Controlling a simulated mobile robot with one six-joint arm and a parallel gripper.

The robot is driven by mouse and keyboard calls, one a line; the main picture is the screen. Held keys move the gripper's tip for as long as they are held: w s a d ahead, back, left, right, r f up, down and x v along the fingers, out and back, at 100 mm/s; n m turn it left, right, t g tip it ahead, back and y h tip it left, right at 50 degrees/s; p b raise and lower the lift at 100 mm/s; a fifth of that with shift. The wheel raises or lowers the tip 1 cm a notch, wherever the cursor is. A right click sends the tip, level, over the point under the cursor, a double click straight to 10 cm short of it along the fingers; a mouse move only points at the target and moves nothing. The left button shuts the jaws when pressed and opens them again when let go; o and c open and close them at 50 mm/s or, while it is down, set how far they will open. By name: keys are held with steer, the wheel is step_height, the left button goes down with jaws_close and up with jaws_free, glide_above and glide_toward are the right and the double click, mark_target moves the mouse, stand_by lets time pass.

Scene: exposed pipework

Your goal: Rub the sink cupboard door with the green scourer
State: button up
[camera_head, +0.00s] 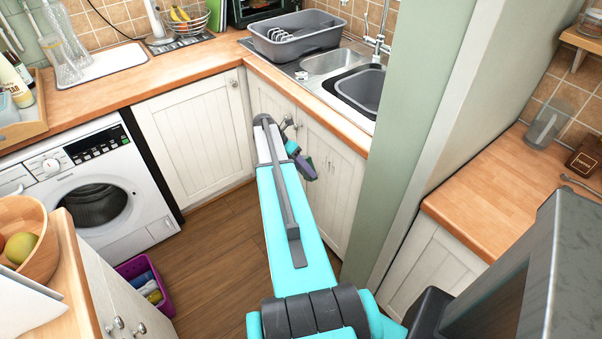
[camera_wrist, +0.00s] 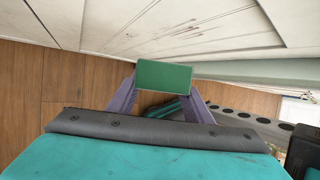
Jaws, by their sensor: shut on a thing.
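My gripper (camera_wrist: 163,88) has purple fingers and is shut on the green scourer (camera_wrist: 164,75), a flat rectangle held across the fingertips. The white panelled sink cupboard door (camera_wrist: 235,27) fills the top of the wrist view, with dark smears and specks on its panel. The scourer is close to the door; I cannot tell whether they touch. In the head view, my gripper (camera_head: 306,165) is low in front of the sink cupboard door (camera_head: 335,180), below the sink. The scourer is too small to make out there, and my arm covers part of the cupboard front.
The wooden worktop (camera_head: 262,72) overhangs the cupboards. A green wall end (camera_head: 405,130) stands close right of the sink cupboard. A washing machine (camera_head: 95,190) and a purple crate (camera_head: 140,275) are to the left. Some wooden floor (camera_head: 215,250) is clear.

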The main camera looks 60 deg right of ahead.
mark_target(313, 165)
steer(key=shift+s+d+b, duration=0.15)
steer(key=shift+s+d, duration=0.1)
steer(key=shift+d, duration=0.45)
steer(key=shift+s+d+b, duration=0.2)
steer(key=shift+d, duration=0.45)
steer(key=shift+s+d+b, duration=0.15)
steer(key=shift+s+d, duration=0.1)
steer(key=shift+d, duration=0.45)
steer(key=shift+s+d+p, duration=0.25)
steer(key=shift+d+p, duration=0.1)
steer(key=shift+d, duration=0.45)
steer(key=shift+s, duration=0.15)
steer(key=shift+s+a+p, duration=0.3)
steer(key=shift+s+p, duration=0.1)
steer(key=shift+s, duration=0.45)
steer(key=shift+s+a+p, duration=0.3)
steer(key=shift+s+p, duration=0.05)
steer(key=shift+s, duration=0.45)
steer(key=shift+s+a+p, duration=0.35)
steer(key=shift+s, duration=0.5)
steer(key=shift+s+a+p, duration=0.3)
steer(key=shift+s+p, duration=0.05)
steer(key=shift+s, duration=0.5)
steer(key=shift+d+p, duration=0.2)
steer(key=shift+p, duration=0.2)
